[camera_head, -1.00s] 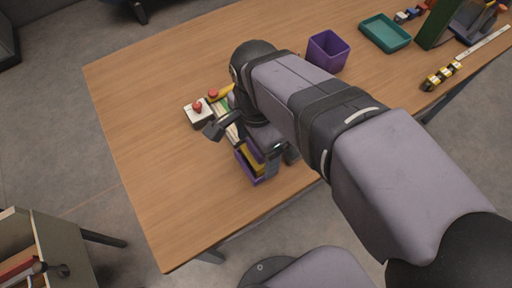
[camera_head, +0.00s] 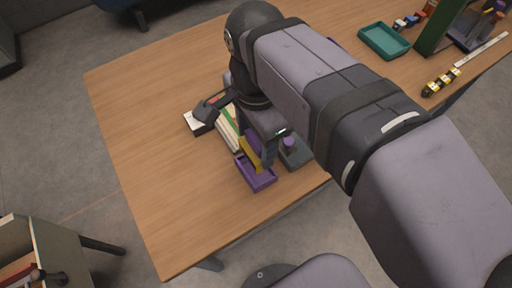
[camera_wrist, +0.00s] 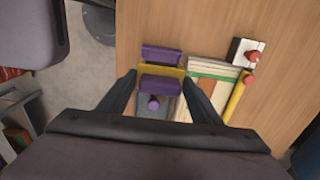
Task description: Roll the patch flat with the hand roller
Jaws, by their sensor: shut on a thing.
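My gripper (camera_wrist: 160,80) has its fingers on either side of a yellow and purple piece, which looks like the hand roller (camera_wrist: 162,71), and is shut on it. The yellow part also shows in the head view (camera_head: 247,150), just above the far end of a purple tray (camera_head: 258,183). The tray is partly hidden in the wrist view (camera_wrist: 161,53). To the right in the wrist view lies a pale layered piece (camera_wrist: 197,88) with green and orange bands, perhaps the sack. I cannot tell which part is the patch.
A grey block with a purple knob (camera_head: 293,152) stands close beside my gripper. A teal tray (camera_head: 384,42) stands far right. The table's left side is clear.

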